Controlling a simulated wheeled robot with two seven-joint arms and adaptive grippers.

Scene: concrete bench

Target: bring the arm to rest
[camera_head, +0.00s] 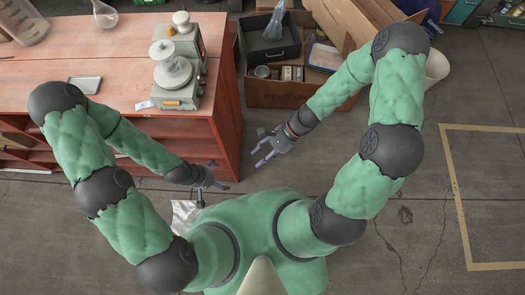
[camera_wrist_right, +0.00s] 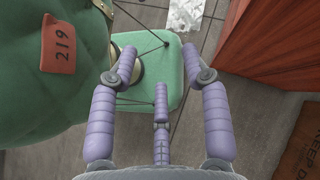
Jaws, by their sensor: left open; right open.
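My right gripper (camera_head: 262,149) hangs above the floor, to the right of the red-orange bench's end. It is open and empty. In the right wrist view, its purple segmented fingers (camera_wrist_right: 160,62) are spread apart with nothing between them. My green base part shows beyond them. My left gripper (camera_head: 216,183) is open by the bench's lower front corner, with nothing seen in it. Whether it touches the bench cannot be told. Both arms are bent at the elbow, and the two grippers are apart from each other.
The bench (camera_head: 100,117) carries a grey device with a glass vessel (camera_head: 172,75), a phone-like slab (camera_head: 85,85) and a flask (camera_head: 104,14). A cardboard box (camera_head: 270,95) and a black crate (camera_head: 265,48) stand near my right forearm. Floor (camera_head: 420,230) at the right is clear.

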